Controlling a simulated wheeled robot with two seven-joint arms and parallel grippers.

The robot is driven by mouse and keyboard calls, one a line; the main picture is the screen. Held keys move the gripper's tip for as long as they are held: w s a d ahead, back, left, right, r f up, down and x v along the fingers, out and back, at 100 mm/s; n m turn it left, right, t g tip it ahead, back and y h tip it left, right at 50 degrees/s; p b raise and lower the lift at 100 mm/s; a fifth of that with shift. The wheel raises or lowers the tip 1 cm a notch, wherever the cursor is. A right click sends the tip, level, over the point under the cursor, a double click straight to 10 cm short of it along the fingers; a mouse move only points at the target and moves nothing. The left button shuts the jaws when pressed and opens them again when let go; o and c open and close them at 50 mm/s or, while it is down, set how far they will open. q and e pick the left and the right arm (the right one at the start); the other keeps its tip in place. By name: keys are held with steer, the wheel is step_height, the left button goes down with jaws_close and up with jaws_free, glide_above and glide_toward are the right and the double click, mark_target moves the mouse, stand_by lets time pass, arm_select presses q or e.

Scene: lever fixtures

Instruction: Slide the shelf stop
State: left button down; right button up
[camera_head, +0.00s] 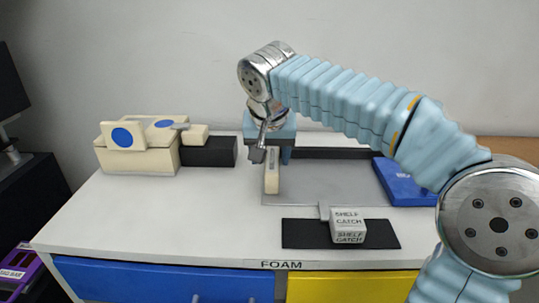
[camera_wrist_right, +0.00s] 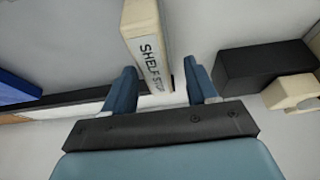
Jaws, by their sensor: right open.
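The shelf stop (camera_head: 271,179) is a cream upright block at the left edge of a grey panel on the white table. In the right wrist view its label SHELF STOP (camera_wrist_right: 150,60) is readable and the block runs between the two fingers. My right gripper (camera_head: 271,156) is open at the block's top, one finger on each side. In the wrist view my right gripper (camera_wrist_right: 161,75) shows gaps beside the block, so it does not appear clamped. The block's lower end is hidden in the wrist view. My left gripper is not in view.
A white block labelled SHELF CATCH (camera_head: 347,229) sits on a black strip (camera_head: 300,234) at the front. A blue box (camera_head: 404,185) lies right. A cream fixture with blue discs (camera_head: 140,155) and a black block (camera_head: 208,151) stand left. The front left tabletop is clear.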

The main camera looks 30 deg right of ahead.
steer(key=p+v, duration=0.2)
steer(key=v, duration=1.1)
